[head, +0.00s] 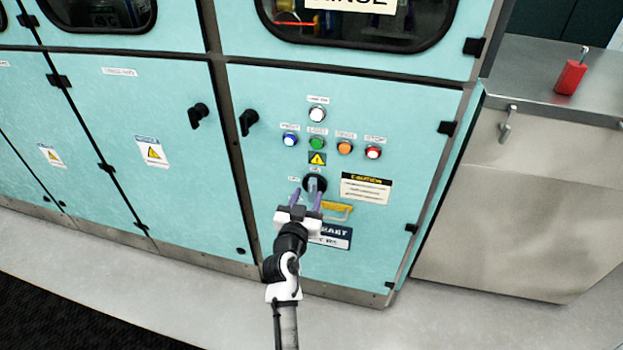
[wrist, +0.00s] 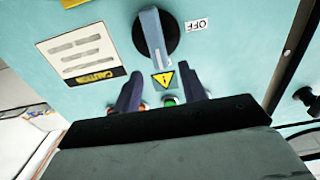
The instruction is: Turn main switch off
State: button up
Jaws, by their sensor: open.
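The main switch (head: 315,183) is a round black dial with a grey-blue handle on the turquoise cabinet door, below the buttons. In the wrist view the switch (wrist: 155,38) shows its handle nearly upright, slightly tilted. An OFF label (wrist: 198,25) is beside the dial, to its right in that view. My gripper (head: 306,199) is open in front of the door, its purple-grey fingers close to the switch. In the wrist view my gripper (wrist: 160,90) is empty, fingers apart, with the handle's end lying above the gap. Whether the fingers touch it is unclear.
White, blue, green, orange and red buttons (head: 317,143) are above the switch. A black door latch (head: 248,122) protrudes at the left. A red object (head: 570,77) stands on the metal counter.

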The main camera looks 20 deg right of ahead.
aim_at(311, 187)
jog(key=p+x, duration=0.1)
jog(key=x, duration=0.5)
jog(key=shift+c, duration=0.4)
grip_shut()
jog(key=shift+a, duration=0.1)
